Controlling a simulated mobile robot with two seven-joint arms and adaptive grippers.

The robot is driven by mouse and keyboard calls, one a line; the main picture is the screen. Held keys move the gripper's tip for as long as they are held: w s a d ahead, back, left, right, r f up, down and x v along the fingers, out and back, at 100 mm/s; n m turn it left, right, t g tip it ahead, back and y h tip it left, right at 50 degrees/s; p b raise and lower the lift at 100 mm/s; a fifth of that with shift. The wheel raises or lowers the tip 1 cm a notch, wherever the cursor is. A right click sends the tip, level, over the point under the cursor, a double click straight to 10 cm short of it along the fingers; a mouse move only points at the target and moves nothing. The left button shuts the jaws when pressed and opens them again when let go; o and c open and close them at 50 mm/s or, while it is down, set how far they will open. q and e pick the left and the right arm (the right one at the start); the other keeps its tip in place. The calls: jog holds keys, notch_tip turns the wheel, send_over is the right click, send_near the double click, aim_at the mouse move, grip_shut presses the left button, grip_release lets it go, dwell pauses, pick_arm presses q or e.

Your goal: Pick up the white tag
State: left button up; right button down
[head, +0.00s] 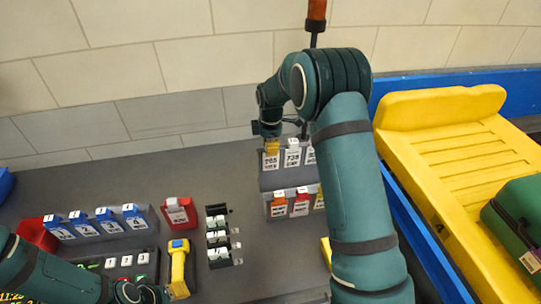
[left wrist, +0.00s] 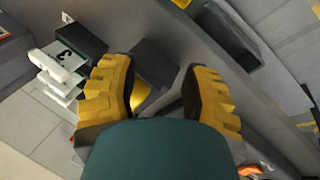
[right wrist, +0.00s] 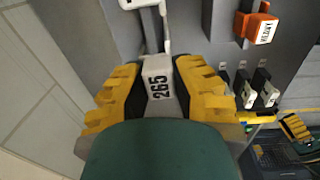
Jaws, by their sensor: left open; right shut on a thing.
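A white tag marked 265 (right wrist: 158,85) is between the yellow fingers of my right gripper (right wrist: 157,92), which is shut on it. In the head view, my right gripper (head: 271,145) is at the left end of the grey rack's upper row, with the 265 tag (head: 270,162) just below its fingers. Whether the tag still touches its holder is unclear. A second white tag, marked 738 (head: 293,158), hangs to its right, and another is partly hidden by my right arm.
Below hang orange (head: 278,209) and red (head: 300,205) tags. A yellow scanner (head: 178,265), a red holder (head: 179,213), a black slotted rack (head: 218,238) and blue-topped numbered blocks (head: 103,222) stand left. A yellow tray (head: 455,150) lies on the blue-edged conveyor at right.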

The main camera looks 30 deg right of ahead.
pick_arm(q)
jog(key=shift+r, duration=0.1)
jog(key=shift+r+p, duration=0.4)
jog(key=shift+p, duration=0.1)
pick_arm(e)
jog(key=shift+r, duration=0.7)
jog(key=r+p, duration=0.1)
jog(key=r, duration=0.1)
jog(key=r+p, duration=0.1)
jog(key=shift+s+r, duration=0.2)
jog(key=shift+r, duration=0.2)
jog(key=shift+s+a+r, duration=0.1)
jog(key=shift+s+r, duration=0.05)
jog(key=shift+r, duration=0.35)
jog(key=shift+s+r, duration=0.15)
jog(key=shift+r, duration=0.3)
pick_arm(q)
jog(key=b, duration=0.3)
jog(key=shift+f, duration=0.4)
pick_arm(e)
jog(key=s+a, duration=0.3)
jog(key=s, duration=1)
jog(key=shift+a, duration=0.2)
pick_arm(q)
jog(key=shift+r+p, duration=1.4)
jog(key=shift+p, duration=0.05)
pick_arm(e)
notch_tip(320, 180, up, 6)
jog(key=shift+r, duration=0.15)
